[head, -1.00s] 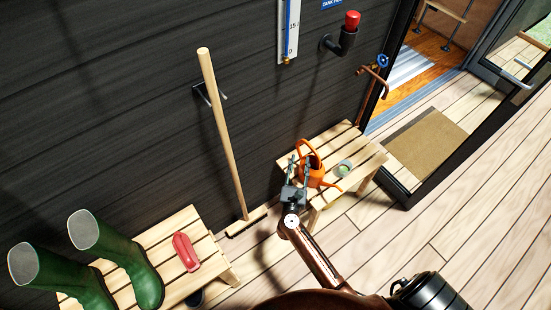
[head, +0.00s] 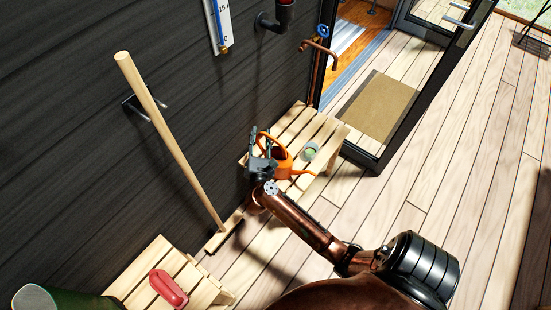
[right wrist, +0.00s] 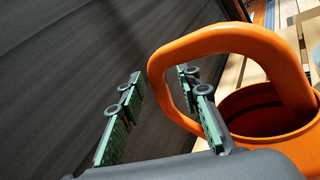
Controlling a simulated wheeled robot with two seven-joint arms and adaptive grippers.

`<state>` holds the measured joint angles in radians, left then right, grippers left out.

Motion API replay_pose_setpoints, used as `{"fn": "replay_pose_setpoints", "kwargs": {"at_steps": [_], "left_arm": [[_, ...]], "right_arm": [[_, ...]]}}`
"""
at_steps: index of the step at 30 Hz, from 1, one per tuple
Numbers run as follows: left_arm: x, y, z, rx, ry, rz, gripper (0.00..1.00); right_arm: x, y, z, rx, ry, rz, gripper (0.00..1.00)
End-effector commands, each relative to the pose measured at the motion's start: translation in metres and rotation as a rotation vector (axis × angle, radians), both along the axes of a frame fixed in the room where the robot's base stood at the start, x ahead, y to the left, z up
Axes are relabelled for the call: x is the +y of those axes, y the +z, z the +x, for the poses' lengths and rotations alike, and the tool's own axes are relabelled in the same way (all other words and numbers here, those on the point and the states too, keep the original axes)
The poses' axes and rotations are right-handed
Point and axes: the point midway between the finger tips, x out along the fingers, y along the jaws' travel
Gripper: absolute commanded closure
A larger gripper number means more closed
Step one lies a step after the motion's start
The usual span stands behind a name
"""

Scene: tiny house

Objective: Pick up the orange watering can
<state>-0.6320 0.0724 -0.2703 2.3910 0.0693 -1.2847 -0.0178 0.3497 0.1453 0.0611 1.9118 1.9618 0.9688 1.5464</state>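The orange watering can (head: 284,166) stands on a slatted wooden bench (head: 325,127) by the dark wall. Its spout points right in the head view. My right gripper (head: 264,141) is at the can's near left side, fingers apart. In the right wrist view, the can's looped handle (right wrist: 222,40) rises beside the open round top of the body. My right gripper (right wrist: 163,100) is open. The handle's left limb shows between the two fingers, and the right finger overlaps the loop opening. I cannot tell whether they touch. My left gripper is not in view.
A small cup (head: 311,151) stands on the bench right of the can. A broom (head: 170,140) leans on the wall. A near bench holds a red object (head: 168,289) and a green boot (head: 65,299). A tap (head: 322,47) is above. Plank floor is clear at right.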

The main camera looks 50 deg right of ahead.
Motion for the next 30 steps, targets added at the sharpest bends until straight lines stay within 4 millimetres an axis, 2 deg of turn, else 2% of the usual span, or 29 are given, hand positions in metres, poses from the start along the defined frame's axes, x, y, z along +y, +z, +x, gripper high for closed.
{"fn": "replay_pose_setpoints", "kwargs": {"at_steps": [9, 22, 30], "left_arm": [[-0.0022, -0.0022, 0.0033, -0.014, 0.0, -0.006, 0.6], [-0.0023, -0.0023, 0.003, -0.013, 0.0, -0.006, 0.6], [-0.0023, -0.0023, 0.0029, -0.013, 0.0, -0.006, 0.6]], "right_arm": [[-0.003, 0.0009, 0.0028, 0.001, 0.0, -0.001, 0.7], [-0.0027, 0.0004, 0.0027, 0.001, 0.0, -0.001, 0.99], [-0.0027, 0.0003, 0.0026, 0.001, 0.0, 0.0, 1.0]]}}
